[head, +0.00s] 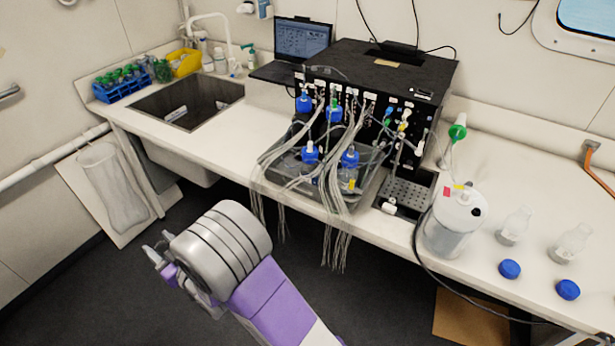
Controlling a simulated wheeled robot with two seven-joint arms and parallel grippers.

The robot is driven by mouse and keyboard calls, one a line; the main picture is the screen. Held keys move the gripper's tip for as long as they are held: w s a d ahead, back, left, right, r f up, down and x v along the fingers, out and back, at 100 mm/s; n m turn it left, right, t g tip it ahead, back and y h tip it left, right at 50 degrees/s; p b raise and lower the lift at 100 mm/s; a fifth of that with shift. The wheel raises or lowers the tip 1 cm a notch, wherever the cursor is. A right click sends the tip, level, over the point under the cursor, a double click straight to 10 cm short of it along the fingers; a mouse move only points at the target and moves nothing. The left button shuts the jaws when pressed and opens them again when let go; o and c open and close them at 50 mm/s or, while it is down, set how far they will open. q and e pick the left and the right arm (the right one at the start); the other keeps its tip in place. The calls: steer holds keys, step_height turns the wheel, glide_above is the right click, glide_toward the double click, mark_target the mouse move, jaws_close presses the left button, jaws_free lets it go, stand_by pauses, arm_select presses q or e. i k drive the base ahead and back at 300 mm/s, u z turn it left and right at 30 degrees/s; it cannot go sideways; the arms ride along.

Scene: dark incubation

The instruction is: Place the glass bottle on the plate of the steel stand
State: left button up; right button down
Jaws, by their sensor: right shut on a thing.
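My right gripper (158,256) is over the floor in front of the counter, left of centre, mostly behind my grey wrist. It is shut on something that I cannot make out. Two clear glass bottles without caps, one nearer the middle (514,227) and one farther right (571,243), stand upright on the counter at the right. Several blue-capped bottles (349,168) stand among tubes in front of the black machine. A steel stand has a perforated plate (409,193) on the counter, right of the tubes; the plate looks mostly bare, with a small white item at its front edge. My left gripper is not in view.
A large white jug (453,222) with a dark hose stands right of the plate. Two loose blue caps (510,269) lie near the counter's front edge. Thin tubes (335,230) hang over that edge. A sink (188,103) and a blue rack (122,88) are at left.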

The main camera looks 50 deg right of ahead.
mark_target(406, 191)
steer(key=z, duration=1.4)
